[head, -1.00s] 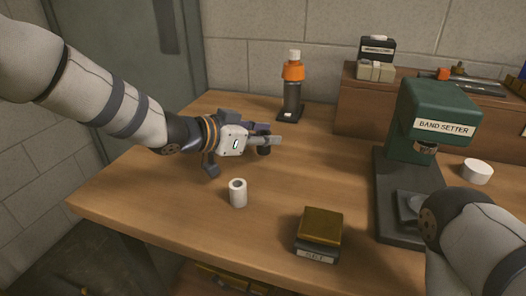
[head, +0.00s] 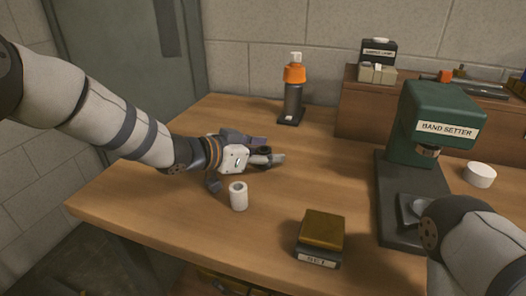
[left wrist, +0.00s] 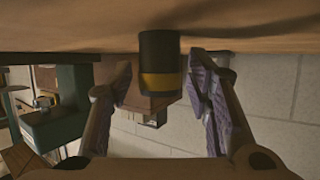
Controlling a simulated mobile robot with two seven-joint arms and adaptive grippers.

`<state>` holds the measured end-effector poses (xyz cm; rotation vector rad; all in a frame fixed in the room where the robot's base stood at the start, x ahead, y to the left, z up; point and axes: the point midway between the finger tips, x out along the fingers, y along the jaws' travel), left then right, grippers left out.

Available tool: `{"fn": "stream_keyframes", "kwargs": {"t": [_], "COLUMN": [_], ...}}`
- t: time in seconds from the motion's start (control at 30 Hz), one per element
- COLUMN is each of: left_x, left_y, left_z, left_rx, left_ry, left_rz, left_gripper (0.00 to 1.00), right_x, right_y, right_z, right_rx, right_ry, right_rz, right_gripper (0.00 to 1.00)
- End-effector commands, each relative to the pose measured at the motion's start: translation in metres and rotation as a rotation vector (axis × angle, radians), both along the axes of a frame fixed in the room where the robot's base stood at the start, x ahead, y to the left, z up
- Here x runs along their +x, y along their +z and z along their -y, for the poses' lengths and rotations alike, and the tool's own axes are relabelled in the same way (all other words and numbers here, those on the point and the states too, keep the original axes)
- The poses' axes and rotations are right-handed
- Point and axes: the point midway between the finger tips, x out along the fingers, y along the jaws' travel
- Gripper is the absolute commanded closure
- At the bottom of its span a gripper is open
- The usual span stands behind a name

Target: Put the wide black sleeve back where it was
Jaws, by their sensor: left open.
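The black sleeve (left wrist: 160,52), with a yellow band around it, stands on the table between the spread fingers of my left gripper (left wrist: 160,85) in the left wrist view. That view is upside down, with the table along the top. A gap shows between the sleeve and the right-hand finger; contact on the left-hand side is hard to tell. In the head view my left gripper (head: 266,157) is low over the table, and only the dark top of the sleeve (head: 264,150) shows among the fingers. My right gripper is out of view.
A white cylinder (head: 238,197) stands just in front of my left gripper. An orange-topped lamp part (head: 293,95) stands behind. A box marked SET (head: 321,232) is at the front. The green band setter (head: 437,115) and my right arm are on the right.

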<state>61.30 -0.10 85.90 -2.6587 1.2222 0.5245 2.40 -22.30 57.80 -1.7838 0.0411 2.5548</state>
Motion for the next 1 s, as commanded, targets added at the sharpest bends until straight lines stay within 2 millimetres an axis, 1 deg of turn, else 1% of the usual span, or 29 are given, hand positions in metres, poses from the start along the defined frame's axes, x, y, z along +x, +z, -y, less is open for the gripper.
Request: {"fn": "stream_keyframes", "kwargs": {"t": [0.07, 0.17, 0.27, 0.4, 0.5, 0.6, 0.73, 1.0], "left_x": [0.0, -0.007, -0.021, -0.044, -0.058, -0.067, -0.072, -0.072], "left_y": [0.005, 0.012, 0.024, 0.04, 0.047, 0.05, 0.051, 0.049], "left_z": [0.0, -0.01, -0.026, -0.053, -0.068, -0.079, -0.084, -0.084], "left_rx": [-0.001, 0.001, -0.001, 0.0, -0.002, 0.0, -0.001, 0.0], "left_ry": [0.001, 0.002, 0.003, 0.003, 0.003, 0.001, 0.001, 0.0], "left_rz": [0.002, 0.003, 0.007, 0.009, 0.007, 0.005, 0.003, 0.0], "left_gripper": [0.55, 0.55, 0.55, 0.55, 0.55, 0.55, 0.55, 0.55], "right_x": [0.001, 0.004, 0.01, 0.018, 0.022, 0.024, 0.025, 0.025], "right_y": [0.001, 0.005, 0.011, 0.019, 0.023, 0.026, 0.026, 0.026], "right_z": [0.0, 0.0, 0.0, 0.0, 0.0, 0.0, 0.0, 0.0], "right_rx": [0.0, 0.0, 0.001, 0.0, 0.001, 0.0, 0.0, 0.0], "right_ry": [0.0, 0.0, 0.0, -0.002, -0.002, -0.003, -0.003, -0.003], "right_rz": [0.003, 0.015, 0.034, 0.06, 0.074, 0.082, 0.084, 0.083], "right_gripper": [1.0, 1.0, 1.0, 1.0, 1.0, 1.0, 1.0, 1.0]}}
